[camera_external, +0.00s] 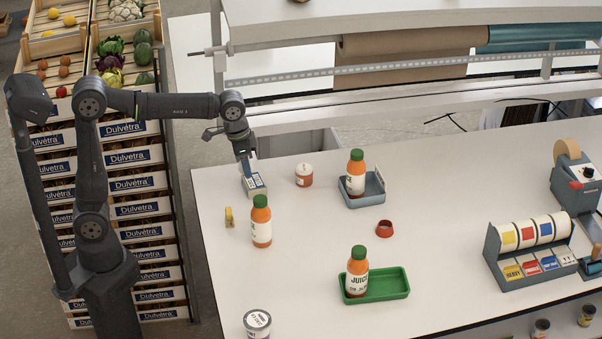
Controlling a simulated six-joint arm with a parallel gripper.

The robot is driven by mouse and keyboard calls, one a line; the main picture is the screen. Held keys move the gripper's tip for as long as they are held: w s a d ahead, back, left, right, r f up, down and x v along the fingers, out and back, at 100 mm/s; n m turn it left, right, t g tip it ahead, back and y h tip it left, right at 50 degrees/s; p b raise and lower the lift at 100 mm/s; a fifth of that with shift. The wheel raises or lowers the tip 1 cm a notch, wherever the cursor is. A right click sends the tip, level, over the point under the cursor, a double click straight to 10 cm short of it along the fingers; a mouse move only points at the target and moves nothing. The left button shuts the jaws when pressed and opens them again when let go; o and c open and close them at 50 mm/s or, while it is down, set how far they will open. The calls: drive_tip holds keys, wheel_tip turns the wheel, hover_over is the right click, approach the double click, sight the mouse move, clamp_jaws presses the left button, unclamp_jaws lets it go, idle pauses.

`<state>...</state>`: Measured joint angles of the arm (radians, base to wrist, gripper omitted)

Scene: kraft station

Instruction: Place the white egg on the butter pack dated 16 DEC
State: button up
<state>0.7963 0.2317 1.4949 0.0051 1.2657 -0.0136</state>
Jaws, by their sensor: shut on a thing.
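I see no white egg and no butter pack in this view. My gripper (246,158) points down over the table's far left part. It is shut on a small blue-grey item with a pale top (254,184), which is too small to identify. I cannot tell if this item touches the table. No date can be read on it.
Nearby stand a brown-red jar (304,176), a juice bottle (261,227) and a yellow item (229,217). Another bottle is in a blue-grey tray (373,199), one in a green tray (400,284). A red ring (384,229), tub (257,323) and label dispenser (525,255) are also there.

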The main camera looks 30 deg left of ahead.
hover_over(255, 180)
drive_tip(key=f, duration=0.7)
drive_tip(key=shift+s+a+f, duration=0.1)
drive_tip(key=shift+s+f, duration=0.15)
drive_tip(key=shift+f, duration=2.15)
drive_tip(key=shift+f, duration=0.1)
drive_tip(key=o, duration=0.8)
drive_tip(key=shift+c, duration=0.2)
wheel_tip(255, 180, up, 12)
drive_tip(key=s+a, duration=0.1)
drive_tip(key=shift+s+a, duration=0.15)
